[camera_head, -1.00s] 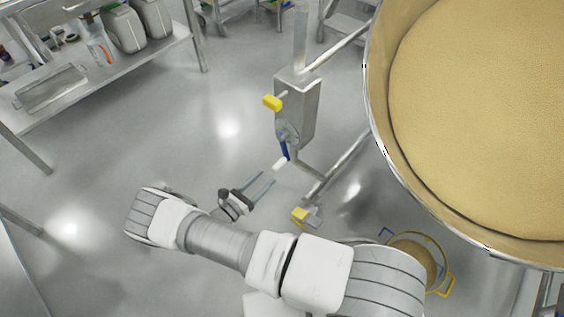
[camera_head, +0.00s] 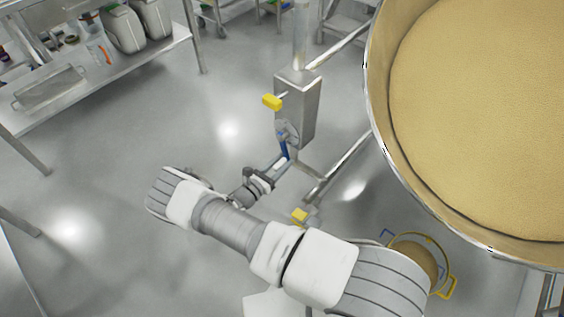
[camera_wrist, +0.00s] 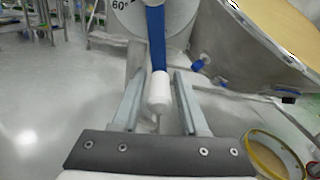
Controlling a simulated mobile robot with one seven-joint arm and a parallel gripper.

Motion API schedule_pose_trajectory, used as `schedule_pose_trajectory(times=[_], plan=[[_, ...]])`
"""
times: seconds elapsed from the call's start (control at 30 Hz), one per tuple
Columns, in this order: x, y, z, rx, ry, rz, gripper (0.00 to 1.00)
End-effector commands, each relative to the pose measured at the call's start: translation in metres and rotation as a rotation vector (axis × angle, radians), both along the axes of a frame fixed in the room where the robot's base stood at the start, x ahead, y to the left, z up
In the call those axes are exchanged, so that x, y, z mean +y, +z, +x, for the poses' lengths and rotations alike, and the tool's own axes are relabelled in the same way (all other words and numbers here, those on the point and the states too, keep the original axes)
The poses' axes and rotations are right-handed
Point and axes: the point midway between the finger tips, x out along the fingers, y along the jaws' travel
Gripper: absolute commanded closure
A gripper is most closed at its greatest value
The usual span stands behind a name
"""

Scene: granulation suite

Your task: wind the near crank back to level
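The near crank is a blue arm (camera_head: 284,148) with a white handle, on the side of a grey steel box (camera_head: 297,98) on a post. In the wrist view the blue arm (camera_wrist: 156,38) hangs down from a pale dial (camera_wrist: 180,14) marked 60°. Its white handle (camera_wrist: 159,95) points toward me. My gripper (camera_wrist: 159,76) is open, with one finger on each side of the handle and visible gaps between. In the head view my gripper (camera_head: 277,167) is at the handle, partly hiding it.
A big steel bowl of tan powder (camera_head: 480,110) fills the right, joined to the post by rails. A yellow knob (camera_head: 272,101) sticks out of the box above the crank. A yellow-rimmed container (camera_head: 415,258) stands below right.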

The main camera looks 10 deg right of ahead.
Motion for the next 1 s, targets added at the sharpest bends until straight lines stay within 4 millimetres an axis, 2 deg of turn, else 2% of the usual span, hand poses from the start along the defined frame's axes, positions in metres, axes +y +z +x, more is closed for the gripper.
schedule_pose_trajectory(times=[0.03,0.2,0.23,1.0], plan=[[0.0001,0.0000,-0.0001,0.000,0.000,0.000,0.68],[0.0001,0.0000,-0.0002,0.000,0.000,0.000,0.99],[0.0001,0.0000,-0.0002,0.000,0.000,0.000,1.00],[-0.0001,0.0000,-0.0008,0.001,-0.001,-0.001,1.00]])
